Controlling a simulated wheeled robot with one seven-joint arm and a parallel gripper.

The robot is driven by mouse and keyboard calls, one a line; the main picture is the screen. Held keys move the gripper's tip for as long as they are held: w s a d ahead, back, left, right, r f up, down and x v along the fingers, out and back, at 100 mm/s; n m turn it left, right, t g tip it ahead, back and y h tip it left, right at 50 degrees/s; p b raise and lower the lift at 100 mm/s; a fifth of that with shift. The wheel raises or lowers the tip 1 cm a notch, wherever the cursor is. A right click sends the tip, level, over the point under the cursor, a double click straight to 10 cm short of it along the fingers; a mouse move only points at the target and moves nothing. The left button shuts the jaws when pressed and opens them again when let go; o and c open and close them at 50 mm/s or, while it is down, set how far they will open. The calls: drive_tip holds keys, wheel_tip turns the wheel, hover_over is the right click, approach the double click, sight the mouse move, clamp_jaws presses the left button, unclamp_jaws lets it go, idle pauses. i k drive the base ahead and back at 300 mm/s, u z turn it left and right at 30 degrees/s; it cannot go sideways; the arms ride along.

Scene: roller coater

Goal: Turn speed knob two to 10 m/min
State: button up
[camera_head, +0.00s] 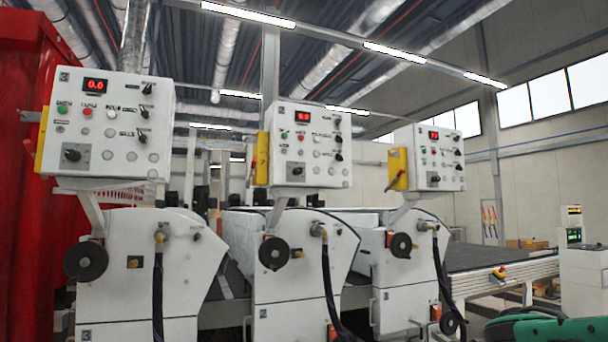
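Three white control panels stand in a row, each with a red display, small buttons and black knobs. The left panel (105,125) is nearest and its display (95,86) reads 0.0. The middle panel (308,145) has a display (303,116) that seems to read 0.0. It has black knobs at its right side (338,139) and a larger knob on a grey plate (296,171) at lower left. The right panel (430,157) has a display (434,134) too small to read surely. Labels are too small to tell which knob is speed knob two.
White machine housings with black handwheels (273,253) and hanging black hoses (328,285) stand below the panels. Yellow boxes (262,158) are fixed on panel sides. A red structure (35,150) blocks the far left. A conveyor (500,258) lies at right.

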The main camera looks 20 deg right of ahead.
sight(296, 171)
drive_tip(key=u, duration=0.45)
drive_tip(key=i, duration=1.3)
drive_tip(key=z, duration=0.5)
